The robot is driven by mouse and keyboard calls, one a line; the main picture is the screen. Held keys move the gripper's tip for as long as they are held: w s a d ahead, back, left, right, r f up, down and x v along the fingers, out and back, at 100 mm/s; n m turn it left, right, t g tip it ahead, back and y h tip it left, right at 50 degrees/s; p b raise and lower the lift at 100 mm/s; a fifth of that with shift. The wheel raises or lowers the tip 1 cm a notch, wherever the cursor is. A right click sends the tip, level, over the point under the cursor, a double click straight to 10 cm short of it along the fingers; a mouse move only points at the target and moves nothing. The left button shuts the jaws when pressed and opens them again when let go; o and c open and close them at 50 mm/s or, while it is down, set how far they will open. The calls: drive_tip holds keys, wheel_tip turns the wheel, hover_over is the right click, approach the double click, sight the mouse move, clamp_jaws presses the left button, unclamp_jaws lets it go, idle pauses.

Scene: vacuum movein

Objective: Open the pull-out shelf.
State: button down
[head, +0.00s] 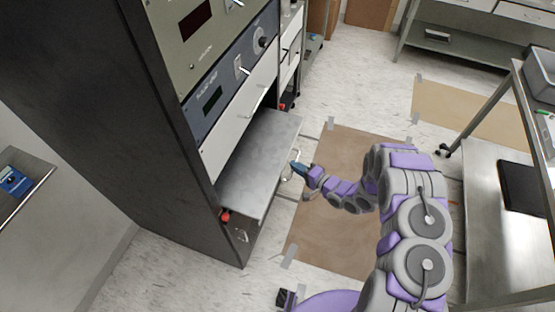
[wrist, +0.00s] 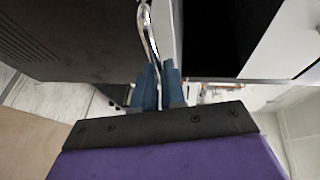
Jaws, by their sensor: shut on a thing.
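The pull-out shelf (head: 258,165) is a grey metal plate low in the dark equipment cabinet. It juts out from the cabinet front into the room. A curved chrome handle (head: 286,170) is on its outer edge; the handle also shows in the wrist view (wrist: 148,35). My gripper (head: 297,168) is at this handle, reaching in from the right. In the wrist view its blue fingers (wrist: 158,88) are closed around the lower part of the handle. The exact contact is partly hidden by the fingers.
The cabinet (head: 165,120) stands at left, with blue and green instrument panels above the shelf. Brown sheets (head: 335,225) are taped to the floor before it. A metal cart (head: 490,200) stands at right. A small wall shelf (head: 20,185) is at far left.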

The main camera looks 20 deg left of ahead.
drive_tip(key=s+d+b, duration=0.1)
drive_tip(key=d, duration=1.5)
drive_tip(key=shift+s, duration=0.25)
drive_tip(key=shift+f, duration=0.1)
drive_tip(key=c, duration=1.2)
unclamp_jaws()
drive_tip(key=shift+w, duration=0.1)
drive_tip(key=shift+d, duration=0.1)
drive_tip(key=p+v, duration=0.1)
drive_tip(key=v, duration=1.6)
drive_tip(key=shift+p, duration=0.35)
drive_tip(key=shift+d, duration=0.1)
